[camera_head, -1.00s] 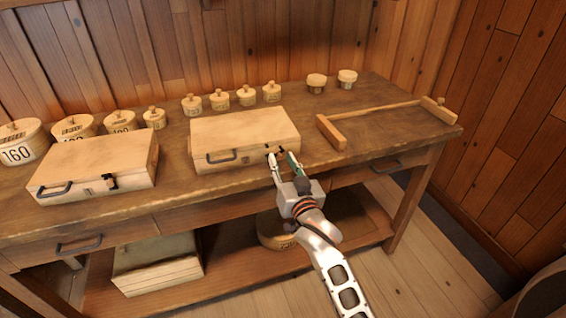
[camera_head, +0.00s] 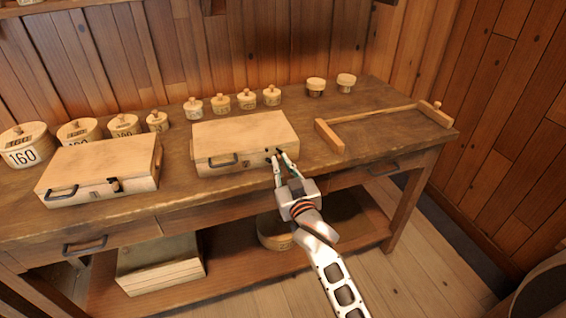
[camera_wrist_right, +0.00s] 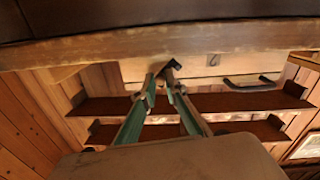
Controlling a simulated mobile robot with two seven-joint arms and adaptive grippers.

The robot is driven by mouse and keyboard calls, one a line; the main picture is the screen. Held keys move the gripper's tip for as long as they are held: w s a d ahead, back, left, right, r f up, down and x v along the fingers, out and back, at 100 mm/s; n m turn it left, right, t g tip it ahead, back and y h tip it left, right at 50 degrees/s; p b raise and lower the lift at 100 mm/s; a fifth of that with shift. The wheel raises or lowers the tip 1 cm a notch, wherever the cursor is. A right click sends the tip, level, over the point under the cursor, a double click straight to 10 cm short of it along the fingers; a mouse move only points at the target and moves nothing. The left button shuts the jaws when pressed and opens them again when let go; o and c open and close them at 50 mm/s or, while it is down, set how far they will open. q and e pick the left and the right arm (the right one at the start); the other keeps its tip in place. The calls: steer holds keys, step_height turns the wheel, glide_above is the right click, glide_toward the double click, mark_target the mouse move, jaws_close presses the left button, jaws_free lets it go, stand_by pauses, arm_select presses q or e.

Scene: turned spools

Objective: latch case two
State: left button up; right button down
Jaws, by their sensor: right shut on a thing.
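A pale wooden case (camera_head: 245,135) stands closed on the bench, with a dark handle (camera_head: 222,160) on its front. It shows upside down in the wrist view (camera_wrist_right: 190,68), with a mark like a 2 beside its handle (camera_wrist_right: 250,80). My right gripper (camera_head: 278,154) is at the right part of its front and is shut on a small dark latch (camera_wrist_right: 172,65). The fingertips hide part of the latch, so I cannot tell its exact angle. My left gripper is not in view.
A second closed case (camera_head: 100,168) with a dark latch stands to the left. Round lidded boxes (camera_head: 78,131) and small spools line the back. A wooden frame (camera_head: 380,114) lies at the right. The bench front right of the case is clear.

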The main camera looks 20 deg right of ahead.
steer(key=shift+a+r+n+p, duration=0.15)
steer(key=shift+r+n+p, duration=0.35)
steer(key=shift+n, duration=0.5)
steer(key=n, duration=0.1)
steer(key=n+p, duration=0.1)
steer(key=n, duration=0.1)
steer(key=shift+a+r+n+p, duration=0.4)
steer(key=shift+a+n+p, duration=0.2)
steer(key=shift+n, duration=0.8)
steer(key=shift+a+r+n, duration=0.1)
steer(key=shift+a+n, duration=0.05)
steer(key=shift+n, duration=0.65)
steer(key=c, duration=2)
jaws_free()
steer(key=shift+c, duration=0.2)
